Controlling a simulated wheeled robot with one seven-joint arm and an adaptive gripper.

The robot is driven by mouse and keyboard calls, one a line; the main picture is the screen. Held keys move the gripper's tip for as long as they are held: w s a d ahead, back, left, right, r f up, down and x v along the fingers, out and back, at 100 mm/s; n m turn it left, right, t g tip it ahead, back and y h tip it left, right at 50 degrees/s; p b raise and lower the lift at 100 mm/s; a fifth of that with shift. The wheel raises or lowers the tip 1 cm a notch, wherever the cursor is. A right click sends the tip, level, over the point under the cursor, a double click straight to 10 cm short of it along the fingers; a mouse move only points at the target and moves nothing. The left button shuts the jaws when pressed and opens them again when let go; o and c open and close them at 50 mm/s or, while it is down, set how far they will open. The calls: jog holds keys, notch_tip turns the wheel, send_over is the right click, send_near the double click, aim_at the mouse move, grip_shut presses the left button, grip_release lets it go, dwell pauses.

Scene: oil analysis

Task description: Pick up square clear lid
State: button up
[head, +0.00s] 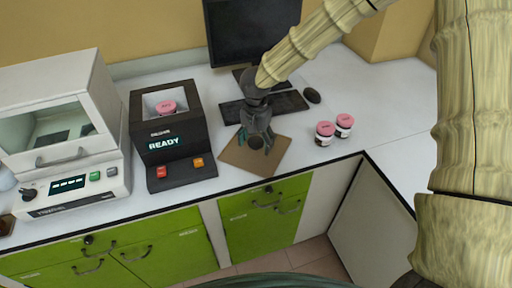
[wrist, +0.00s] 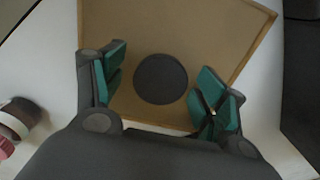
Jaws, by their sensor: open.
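A flat square piece (head: 235,158) lies on the white counter under my gripper (head: 257,143). I take it as the square lid, though it looks tan rather than clear. I cannot tell how high the fingertips are above the piece. The gripper hides the knob in the head view.
A black READY analyser (head: 172,140) with a pink-lidded jar (head: 166,107) in its top stands left. Two pink-lidded jars (head: 325,133) (head: 344,125) stand close on the right. A keyboard (head: 264,107), mouse (head: 312,95) and monitor (head: 252,32) are behind. The counter's front edge is near.

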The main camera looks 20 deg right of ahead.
jog(key=c, duration=1.4)
jog(key=shift+c, duration=0.3)
jog(key=shift+r, duration=0.1)
